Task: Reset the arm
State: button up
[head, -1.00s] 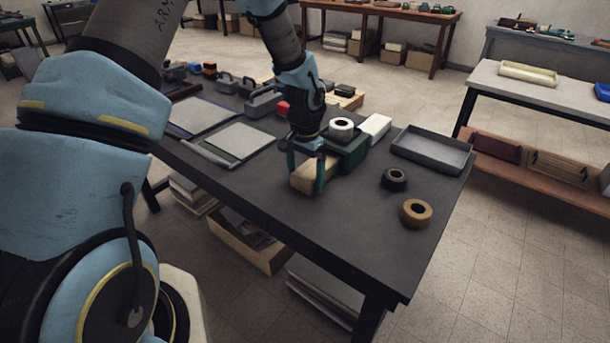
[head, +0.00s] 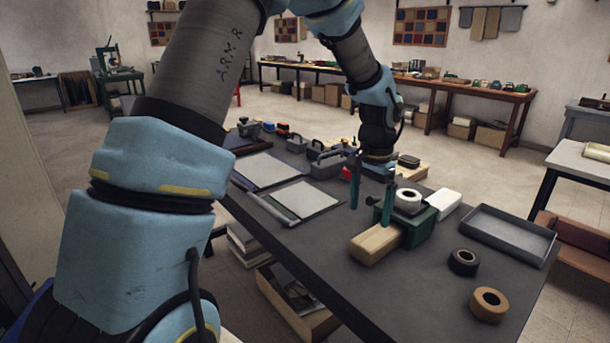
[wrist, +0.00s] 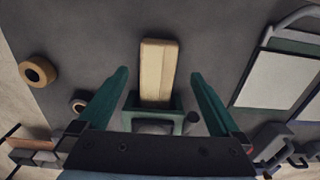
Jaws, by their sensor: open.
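My gripper (head: 371,200) is open and empty, raised above the dark table (head: 335,267) in the head view. Its two green fingers point down, just behind and above a pale wooden block (head: 377,243). In the wrist view my gripper (wrist: 160,95) has its fingers spread wide, with the wooden block (wrist: 158,70) seen lying between them, farther off. One end of the block sits at a dark green holder (head: 420,230), which also shows in the wrist view (wrist: 175,118).
A white-and-black tape roll (head: 408,200) rests on the green holder, near a white box (head: 444,202). A grey tray (head: 508,237), a black roll (head: 463,262) and a brown roll (head: 489,304) lie to the right. Flat panels (head: 305,199) and grey tools (head: 326,163) lie to the left.

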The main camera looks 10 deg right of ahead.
jog(key=w+a+r+n, duration=0.1)
jog(key=a+n, duration=0.2)
jog(key=a, duration=0.6)
jog(key=a+r+n, duration=0.2)
jog(key=a, duration=0.7)
jog(key=s+a+n, duration=0.3)
jog(key=a, duration=0.4)
jog(key=s+a+n+t, duration=0.1)
jog(key=s+a+n, duration=0.2)
jog(key=a, duration=0.4)
jog(key=shift+s+a+t, duration=0.2)
jog(key=shift+t, duration=0.1)
jog(key=shift+r, duration=0.1)
jog(key=shift+c, duration=0.2)
